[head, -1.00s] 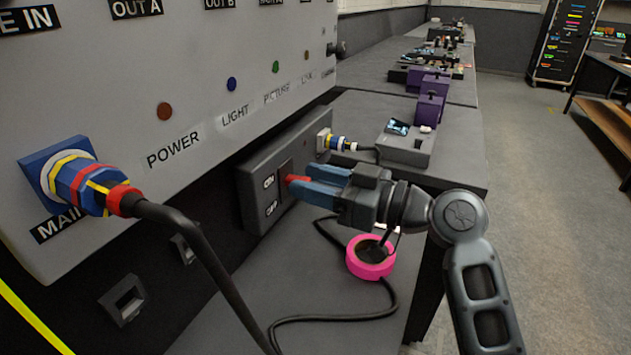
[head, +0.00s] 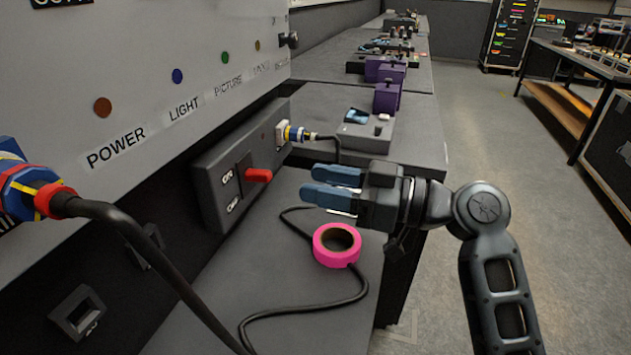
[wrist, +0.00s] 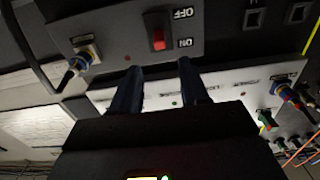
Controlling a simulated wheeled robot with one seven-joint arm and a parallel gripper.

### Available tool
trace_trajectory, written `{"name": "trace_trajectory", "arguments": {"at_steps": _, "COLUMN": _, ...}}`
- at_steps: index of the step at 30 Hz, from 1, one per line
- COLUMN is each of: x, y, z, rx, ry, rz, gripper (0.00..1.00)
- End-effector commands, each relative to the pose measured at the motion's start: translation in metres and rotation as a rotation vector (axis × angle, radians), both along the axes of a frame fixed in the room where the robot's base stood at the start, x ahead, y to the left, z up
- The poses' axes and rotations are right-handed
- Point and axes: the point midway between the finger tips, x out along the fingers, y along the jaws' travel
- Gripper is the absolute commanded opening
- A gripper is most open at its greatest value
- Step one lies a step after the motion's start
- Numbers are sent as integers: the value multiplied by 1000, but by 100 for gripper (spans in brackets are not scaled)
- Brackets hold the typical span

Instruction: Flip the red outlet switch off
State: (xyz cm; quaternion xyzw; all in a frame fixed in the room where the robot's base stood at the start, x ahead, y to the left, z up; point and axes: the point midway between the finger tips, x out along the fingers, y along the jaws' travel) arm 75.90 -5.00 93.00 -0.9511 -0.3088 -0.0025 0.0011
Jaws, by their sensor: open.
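In the wrist view my fingertips (wrist: 160,66) are just below the switch.
A plug with a black cable (head: 290,132) sits in the outlet box's far end. A pink tape roll (head: 337,245) lies on the bench below my gripper. A thick black cable (head: 150,260) hangs at the left. A grey box (head: 365,130) stands farther back.

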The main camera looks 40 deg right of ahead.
Motion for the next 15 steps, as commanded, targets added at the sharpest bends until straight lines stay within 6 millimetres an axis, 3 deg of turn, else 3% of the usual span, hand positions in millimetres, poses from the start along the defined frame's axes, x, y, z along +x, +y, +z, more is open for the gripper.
{"name": "trace_trajectory", "arguments": {"at_steps": 7, "x": 1, "y": 1, "z": 5, "rx": -6, "ry": 8, "rz": 0, "gripper": 45}}
{"name": "trace_trajectory", "arguments": {"at_steps": 15, "x": 10, "y": 8, "z": 30, "rx": -81, "ry": 120, "rz": 1, "gripper": 45}}
